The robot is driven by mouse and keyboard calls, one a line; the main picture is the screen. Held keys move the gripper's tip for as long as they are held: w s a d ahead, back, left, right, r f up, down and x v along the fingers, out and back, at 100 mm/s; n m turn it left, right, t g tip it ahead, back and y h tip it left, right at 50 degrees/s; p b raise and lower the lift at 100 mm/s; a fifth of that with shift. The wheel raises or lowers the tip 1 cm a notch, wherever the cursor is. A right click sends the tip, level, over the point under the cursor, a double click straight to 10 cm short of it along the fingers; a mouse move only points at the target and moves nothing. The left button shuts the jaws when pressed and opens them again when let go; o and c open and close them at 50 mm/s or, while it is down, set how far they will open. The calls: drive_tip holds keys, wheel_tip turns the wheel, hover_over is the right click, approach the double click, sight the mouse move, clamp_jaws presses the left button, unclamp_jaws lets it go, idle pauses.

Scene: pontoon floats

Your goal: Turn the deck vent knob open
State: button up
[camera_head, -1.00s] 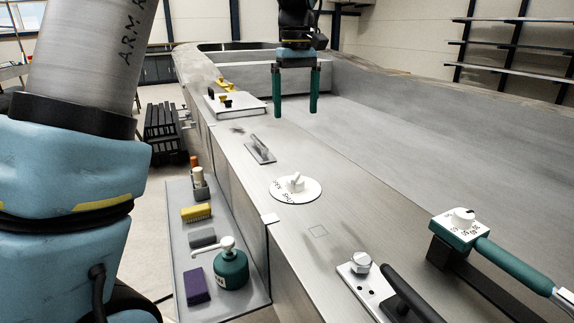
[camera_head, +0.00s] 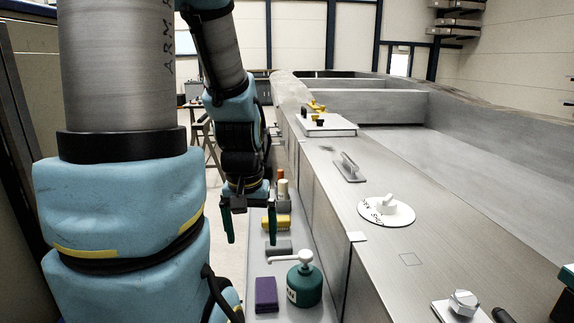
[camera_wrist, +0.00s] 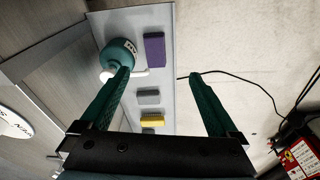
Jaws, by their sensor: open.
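The deck vent knob (camera_head: 386,203) is a white handle on a round white plate (camera_head: 398,218) with black lettering, set in the grey deck. In the wrist view only part of the white plate (camera_wrist: 14,132) shows, at the left edge. My gripper (camera_head: 250,238) is open and empty, with green fingers pointing down. It hangs left of the deck, over the lower side shelf, apart from the knob. In the wrist view the open fingers (camera_wrist: 158,76) frame the shelf and the floor.
The side shelf (camera_head: 325,312) holds a green pump bottle (camera_head: 305,284), a purple block (camera_head: 266,294), a grey block (camera_head: 279,247) and a yellow brush (camera_head: 277,222). A deck handle (camera_head: 349,168) and a bolt plate (camera_head: 462,304) flank the knob. The deck around the plate is clear.

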drive_tip(key=shift+s+a+f, duration=0.15)
drive_tip(key=shift+s+a, duration=0.05)
drive_tip(key=shift+s, duration=0.1)
drive_tip(key=shift+c, duration=0.4)
drive_tip(key=w+d+r+n+g+b, duration=0.1)
drive_tip(key=w+d+n+b, duration=0.1)
drive_tip(key=w+d+n, duration=0.35)
wheel_tip(320, 180, up, 8)
drive_tip(key=n+y+b, duration=0.3)
drive_tip(key=n+b, duration=0.2)
drive_tip(key=n, duration=0.2)
hover_over(390, 197)
drive_tip(key=w+a, duration=0.3)
drive_tip(key=a, duration=0.2)
drive_tip(key=shift+w+d, duration=0.2)
drive_tip(key=shift+d, duration=0.05)
drive_tip(key=s+d+r+n+y, duration=0.1)
drive_tip(key=s+d+r+n, duration=0.3)
drive_tip(key=d, duration=0.4)
drive_tip(key=shift+m+t+y, duration=0.3)
drive_tip(key=shift+m+t, duration=0.1)
drive_tip(key=shift+m, duration=0.15)
drive_tip(key=x, duration=0.7)
drive_tip(key=p+x, duration=0.1)
drive_tip(key=x, duration=0.2)
drive_tip(key=shift+s+d+f, duration=0.15)
drive_tip(key=shift+s+f, duration=0.15)
drive_tip(key=shift+c, duration=0.4)
